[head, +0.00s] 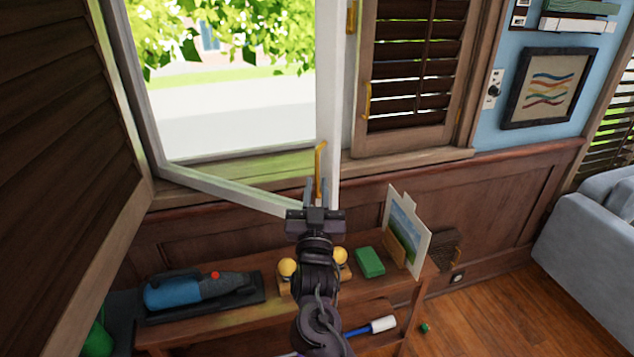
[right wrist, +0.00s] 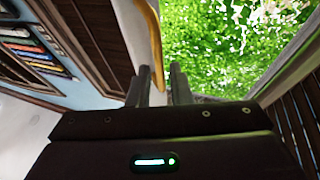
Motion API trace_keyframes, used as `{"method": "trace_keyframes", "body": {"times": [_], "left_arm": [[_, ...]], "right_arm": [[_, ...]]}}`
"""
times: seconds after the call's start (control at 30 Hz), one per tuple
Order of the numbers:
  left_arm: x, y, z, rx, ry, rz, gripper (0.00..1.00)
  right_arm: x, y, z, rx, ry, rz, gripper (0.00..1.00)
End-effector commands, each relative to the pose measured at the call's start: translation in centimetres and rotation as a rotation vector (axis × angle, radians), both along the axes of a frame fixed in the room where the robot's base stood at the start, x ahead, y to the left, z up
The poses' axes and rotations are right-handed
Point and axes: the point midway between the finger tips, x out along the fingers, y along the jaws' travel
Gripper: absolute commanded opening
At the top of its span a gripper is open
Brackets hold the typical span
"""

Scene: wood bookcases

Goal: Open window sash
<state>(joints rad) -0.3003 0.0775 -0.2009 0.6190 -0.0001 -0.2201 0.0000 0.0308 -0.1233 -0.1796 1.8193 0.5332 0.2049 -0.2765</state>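The white-framed window sash (head: 328,100) stands swung inward at an angle, its free edge away from the wooden sill (head: 400,162). A brass handle (head: 320,170) is on that free edge; it also shows in the right wrist view (right wrist: 150,30). My right gripper (head: 316,190) is at the handle's lower part. In the right wrist view its fingers (right wrist: 162,85) are apart with a narrow gap, and the handle's end reaches toward that gap. I cannot tell whether they touch it. My left gripper is not in view.
A wooden shutter (head: 60,150) stands close on the left; another (head: 415,70) is at the right of the window. A low shelf below holds a blue tool (head: 190,290), a green box (head: 369,262) and a picture (head: 405,235). A sofa (head: 590,225) is at the right.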

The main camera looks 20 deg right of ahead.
Motion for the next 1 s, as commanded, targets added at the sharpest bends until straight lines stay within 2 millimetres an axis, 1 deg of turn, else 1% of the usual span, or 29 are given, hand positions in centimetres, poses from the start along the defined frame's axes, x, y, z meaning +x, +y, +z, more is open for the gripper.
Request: {"method": "trace_keyframes", "body": {"times": [0.03,0.2,0.3,0.77,0.83,0.87,0.93,0.97,1.0], "left_arm": [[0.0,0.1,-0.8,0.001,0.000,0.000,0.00],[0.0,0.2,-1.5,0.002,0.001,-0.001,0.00],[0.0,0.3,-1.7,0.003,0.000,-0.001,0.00],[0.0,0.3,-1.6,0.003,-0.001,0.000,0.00],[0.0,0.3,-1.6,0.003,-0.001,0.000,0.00],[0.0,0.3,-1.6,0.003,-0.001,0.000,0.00],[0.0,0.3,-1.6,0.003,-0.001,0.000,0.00],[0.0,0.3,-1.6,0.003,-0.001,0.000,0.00],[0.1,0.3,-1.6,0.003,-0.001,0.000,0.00]], "right_arm": [[-0.8,0.4,-0.9,0.002,0.001,0.000,0.18],[-2.7,1.3,-1.5,0.002,0.000,-0.001,0.18],[-3.3,1.6,-1.6,0.000,-0.001,-0.001,0.18],[-3.4,1.6,-1.5,0.000,-0.001,-0.002,0.18],[-3.3,1.7,-1.7,-0.001,0.004,0.001,0.18],[-3.2,1.8,-2.1,-0.003,0.012,0.005,0.18],[-2.7,2.3,-3.8,-0.007,0.048,0.024,0.18],[-2.4,2.6,-5.0,-0.011,0.072,0.038,0.18],[-2.0,3.1,-6.9,-0.017,0.113,0.058,0.18]]}}
